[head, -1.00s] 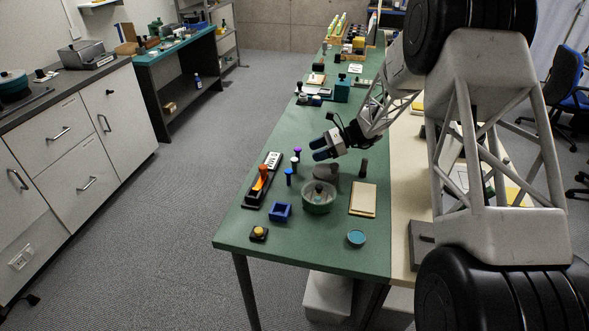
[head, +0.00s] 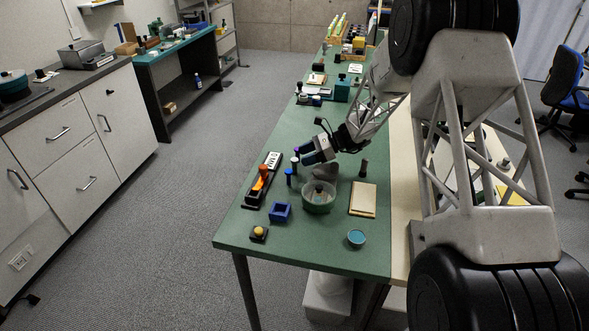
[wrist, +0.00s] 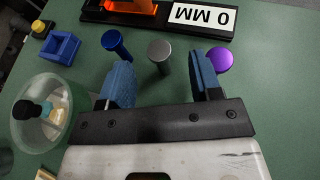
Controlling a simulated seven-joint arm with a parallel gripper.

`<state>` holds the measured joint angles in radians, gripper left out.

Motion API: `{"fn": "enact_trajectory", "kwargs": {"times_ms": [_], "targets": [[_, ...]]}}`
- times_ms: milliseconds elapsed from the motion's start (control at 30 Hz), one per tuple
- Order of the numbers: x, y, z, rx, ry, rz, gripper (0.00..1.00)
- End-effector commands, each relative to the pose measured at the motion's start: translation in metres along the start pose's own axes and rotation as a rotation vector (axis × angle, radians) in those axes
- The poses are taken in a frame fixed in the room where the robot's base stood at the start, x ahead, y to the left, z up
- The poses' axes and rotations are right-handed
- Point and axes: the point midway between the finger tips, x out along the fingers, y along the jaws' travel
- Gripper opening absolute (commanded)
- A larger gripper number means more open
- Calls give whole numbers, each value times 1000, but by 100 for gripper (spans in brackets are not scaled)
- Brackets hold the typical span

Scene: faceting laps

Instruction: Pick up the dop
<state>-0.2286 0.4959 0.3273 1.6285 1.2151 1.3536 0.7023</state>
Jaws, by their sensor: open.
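Three dops with round tops stand in a row on the green table. The blue dop (head: 289,178) is nearest in the head view and also shows at upper left in the wrist view (wrist: 113,41). The grey dop (wrist: 160,50) is in the middle, the purple dop (wrist: 220,60) at right in the wrist view. My gripper (wrist: 162,74) is open and empty. In the wrist view the grey dop shows in the gap between its blue fingers, apart from both. The purple dop is just outside the right finger. In the head view my gripper (head: 308,154) partly hides the purple dop.
A black tray (wrist: 98,14) with an orange thing (wrist: 130,5) and a "0 MM" label (wrist: 202,17) lies beyond the dops. A green bowl (head: 319,205), blue box (head: 279,212), yellow knob (head: 259,231) and tan board (head: 363,199) stand nearer.

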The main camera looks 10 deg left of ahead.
Motion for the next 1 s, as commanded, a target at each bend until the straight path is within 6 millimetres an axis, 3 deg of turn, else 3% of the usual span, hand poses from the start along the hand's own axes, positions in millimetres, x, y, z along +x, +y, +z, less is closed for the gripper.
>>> {"fn": "enact_trajectory", "kwargs": {"times_ms": [333, 933, 1000], "targets": [[35, 1, 1, -1, 0, 1, 58], [37, 1, 1, 0, 0, 0, 58], [37, 1, 1, 0, 0, 0, 49]]}}
